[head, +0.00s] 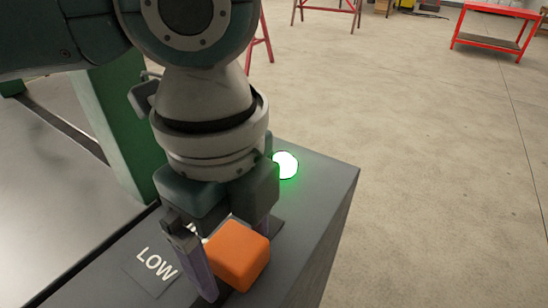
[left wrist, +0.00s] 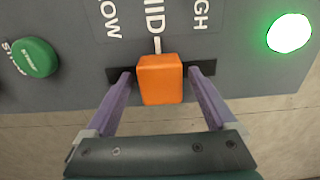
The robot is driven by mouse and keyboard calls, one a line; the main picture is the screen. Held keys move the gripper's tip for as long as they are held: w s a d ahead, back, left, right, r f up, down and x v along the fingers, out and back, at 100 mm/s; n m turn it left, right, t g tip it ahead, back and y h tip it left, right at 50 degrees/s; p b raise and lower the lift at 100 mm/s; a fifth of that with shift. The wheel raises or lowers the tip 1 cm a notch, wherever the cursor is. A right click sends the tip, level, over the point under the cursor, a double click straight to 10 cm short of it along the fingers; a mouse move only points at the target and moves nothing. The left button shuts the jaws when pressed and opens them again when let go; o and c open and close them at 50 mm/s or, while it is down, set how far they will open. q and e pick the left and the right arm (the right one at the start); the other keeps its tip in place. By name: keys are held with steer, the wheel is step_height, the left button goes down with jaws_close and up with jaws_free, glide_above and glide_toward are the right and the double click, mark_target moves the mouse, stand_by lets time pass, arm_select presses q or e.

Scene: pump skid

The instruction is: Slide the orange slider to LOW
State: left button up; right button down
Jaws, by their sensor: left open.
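The orange slider (head: 237,256) is a block on the grey panel top. In the left wrist view the slider (left wrist: 160,80) sits mid-way along its dark slot (left wrist: 119,75), in line with the MID label (left wrist: 154,18). The LOW label (head: 157,264) is on the panel left of the slider in the head view; the HIGH label (left wrist: 201,14) is on the slider's other side. My left gripper (head: 236,262) is open, its two fingers astride the slider, with a narrow gap on each side in the left wrist view. My right gripper is not in view.
A lit green lamp (head: 285,165) is on the panel beyond the gripper. A green button (left wrist: 35,57) is on the panel at the left in the left wrist view. A red cart (head: 494,28) stands far off; the floor right of the panel is clear.

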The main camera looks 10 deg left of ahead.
arm_select(q)
jaws_close()
stand_by(0.8)
